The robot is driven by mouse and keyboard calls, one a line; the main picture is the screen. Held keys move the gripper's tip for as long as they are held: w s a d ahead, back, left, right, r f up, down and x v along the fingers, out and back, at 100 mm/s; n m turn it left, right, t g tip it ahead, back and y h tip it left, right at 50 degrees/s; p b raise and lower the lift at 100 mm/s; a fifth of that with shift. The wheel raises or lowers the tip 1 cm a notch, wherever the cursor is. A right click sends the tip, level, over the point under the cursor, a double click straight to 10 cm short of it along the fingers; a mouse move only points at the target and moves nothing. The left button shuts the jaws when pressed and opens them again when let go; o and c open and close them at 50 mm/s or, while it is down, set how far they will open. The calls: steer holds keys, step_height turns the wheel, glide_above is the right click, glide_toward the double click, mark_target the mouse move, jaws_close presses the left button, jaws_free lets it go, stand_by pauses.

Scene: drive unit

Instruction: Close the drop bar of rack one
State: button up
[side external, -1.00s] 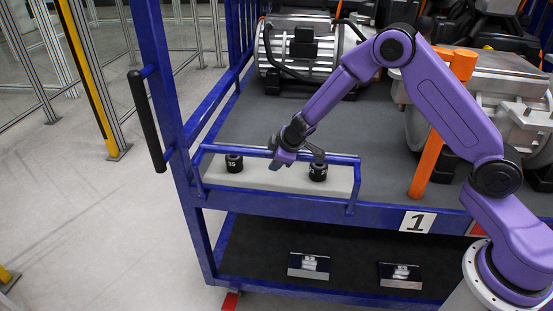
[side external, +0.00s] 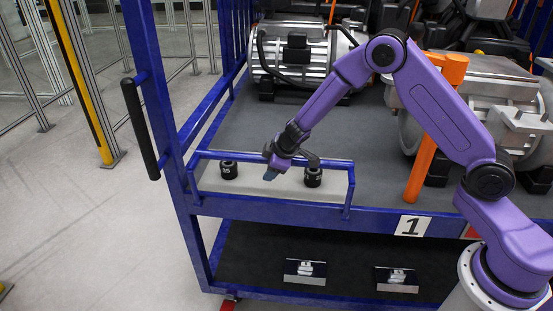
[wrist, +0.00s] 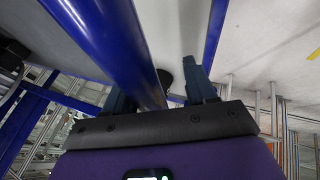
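The drop bar (side external: 225,155) of rack one is a blue tube along the rack's front. It stands above the front edge, with a bent end post at the right. My gripper (side external: 271,174) is at the middle of the bar in the side view. In the wrist view, the bar (wrist: 115,45) runs between the two spread fingers of my gripper (wrist: 160,88). The right finger is clear of the bar; whether the left finger touches it is hard to tell. The sign "1" (side external: 412,226) is on the rack's front rail.
Two black cylindrical parts, left (side external: 228,171) and right (side external: 313,177), stand on the light strip behind the bar. A motor (side external: 295,55) and an orange post (side external: 435,130) are further back. A black handle (side external: 140,130) is on the left upright.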

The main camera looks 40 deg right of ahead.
steer(key=v, duration=1.7)
steer(key=shift+r, duration=0.1)
steer(key=s+d+n+g, duration=0.1)
steer(key=s+d+g, duration=0.1)
steer(key=s, duration=1.5)
steer(key=s+d+n+g, duration=0.1)
steer(key=s+g, duration=0.3)
steer(key=s, duration=1.2)
steer(key=shift+s+d+r+n, duration=0.3)
steer(key=shift+s+d+r, duration=0.05)
steer(key=shift+s+r, duration=0.1)
steer(key=shift+w, duration=0.1)
